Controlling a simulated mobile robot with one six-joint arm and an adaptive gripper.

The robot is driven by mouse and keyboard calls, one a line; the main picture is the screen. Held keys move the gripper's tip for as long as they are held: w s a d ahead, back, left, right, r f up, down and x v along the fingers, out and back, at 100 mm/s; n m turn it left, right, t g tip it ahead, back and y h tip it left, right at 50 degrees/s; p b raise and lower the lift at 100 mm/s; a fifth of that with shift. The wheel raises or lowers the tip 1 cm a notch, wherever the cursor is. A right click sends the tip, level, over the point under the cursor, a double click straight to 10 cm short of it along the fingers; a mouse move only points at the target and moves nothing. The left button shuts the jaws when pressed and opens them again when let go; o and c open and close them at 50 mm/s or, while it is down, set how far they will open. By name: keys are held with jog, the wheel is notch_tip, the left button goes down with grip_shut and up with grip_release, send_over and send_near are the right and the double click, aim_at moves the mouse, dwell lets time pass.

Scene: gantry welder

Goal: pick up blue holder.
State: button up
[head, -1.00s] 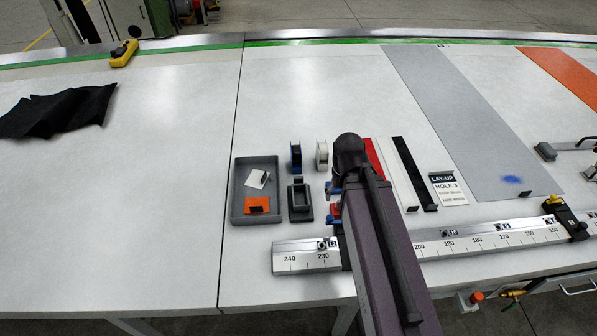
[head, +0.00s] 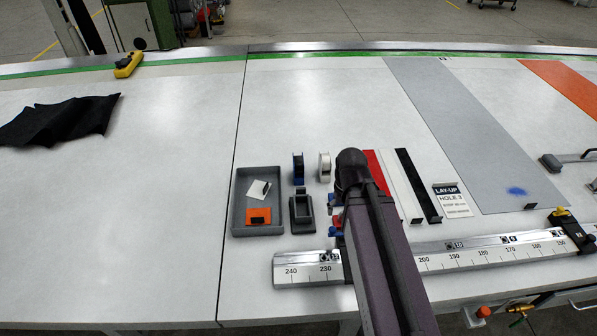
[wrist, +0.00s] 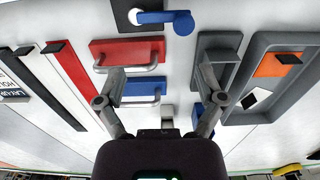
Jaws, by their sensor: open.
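A small upright blue-and-black holder (head: 298,168) stands on the white table, right of the grey tray. In the wrist view a blue part (wrist: 201,112) beside my right finger appears to be this holder, mostly hidden. A blue block with a metal handle (wrist: 133,89) lies nearer the left finger, beside a red block with a similar handle (wrist: 112,50). My gripper (wrist: 163,76) is open and empty above the table, its fingers spread between these blocks and a dark grey frame-shaped stand (wrist: 220,42). In the head view my arm hides the fingers.
The grey tray (head: 237,217) holds an orange piece and a white card. A white holder (head: 324,167) stands right of the blue one. Red, white and black strips (head: 418,186) lie right of my arm. A metal ruler rail (head: 460,247) runs along the front. The table's left is largely clear.

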notch_tip(320, 180, down, 3)
jog(key=shift+r+b, duration=0.2)
jog(key=shift+b, duration=0.65)
jog(key=shift+r, duration=0.1)
jog(key=c, duration=0.4)
jog(key=shift+c, duration=0.2)
jog(key=shift+d, duration=0.1)
